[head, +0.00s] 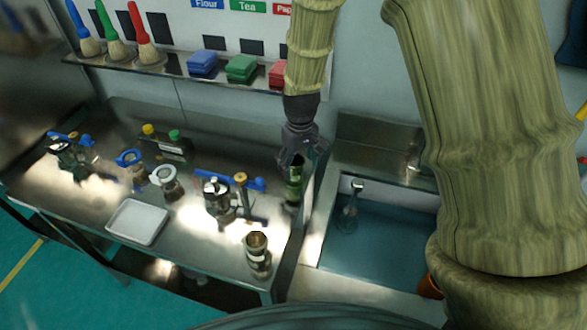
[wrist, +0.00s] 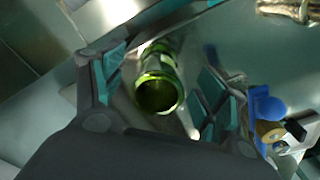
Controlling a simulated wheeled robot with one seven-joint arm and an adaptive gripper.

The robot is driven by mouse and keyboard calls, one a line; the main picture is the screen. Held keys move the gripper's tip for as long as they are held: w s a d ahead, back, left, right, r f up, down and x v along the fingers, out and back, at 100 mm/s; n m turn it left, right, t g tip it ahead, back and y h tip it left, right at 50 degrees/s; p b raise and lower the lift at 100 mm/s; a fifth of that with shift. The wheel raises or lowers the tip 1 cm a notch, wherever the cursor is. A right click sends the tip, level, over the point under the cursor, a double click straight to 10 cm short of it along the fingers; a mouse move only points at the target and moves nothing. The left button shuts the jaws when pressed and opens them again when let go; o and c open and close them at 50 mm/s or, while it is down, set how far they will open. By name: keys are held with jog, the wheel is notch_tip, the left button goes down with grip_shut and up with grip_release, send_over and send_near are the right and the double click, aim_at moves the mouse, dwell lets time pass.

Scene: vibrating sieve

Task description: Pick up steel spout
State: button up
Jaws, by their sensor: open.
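A steel cylindrical piece (head: 257,255) with an open top, which looks like the steel spout, stands upright near the front right corner of the steel table. A shiny metal piece (wrist: 288,10), perhaps the same one, is cut off at the top right of the wrist view. My gripper (head: 297,165) points down over the table's right end, behind and right of the steel piece and apart from it. Its fingers are spread in the wrist view (wrist: 158,100). A green, open-mouthed hollow piece (wrist: 158,85) shows between them; I cannot tell whether they touch it.
The green piece (head: 294,188) stands by the table's right edge. Blue-handled fittings (head: 217,195), a clear ring-topped jar (head: 166,182) and a white tray (head: 140,221) are on the table (head: 200,258). A sink (head: 385,240) lies right. A shelf (head: 180,68) with brushes and sponges runs behind.

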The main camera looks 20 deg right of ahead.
aim_at(295, 175)
jog(key=shift+s, duration=0.15)
jog(key=w+f, duration=0.3)
jog(key=shift+a+p, duration=0.15)
jog(key=shift+p, duration=0.25)
jog(key=shift+w+f, duration=0.15)
jog(key=shift+f, duration=0.25)
jog(key=shift+a+f+p, duration=0.1)
jog(key=shift+f+p, duration=0.2)
jog(key=shift+p, duration=0.25)
jog(key=shift+s+a+f+p, duration=0.1)
jog(key=shift+s+f+p, duration=0.2)
jog(key=shift+s, duration=0.25)
jog(key=shift+s+f+p, duration=0.15)
jog(key=shift+s+f, duration=0.1)
jog(key=shift+s, duration=0.25)
jog(key=shift+w+f, duration=0.1)
jog(key=shift+f, duration=0.25)
jog(key=shift+w+f, duration=0.6)
jog(key=shift+s+r, duration=0.2)
jog(key=shift+s, duration=0.05)
jog(key=shift+s+r, duration=0.1)
jog(key=shift+s, duration=0.05)
jog(key=c, duration=1.2)
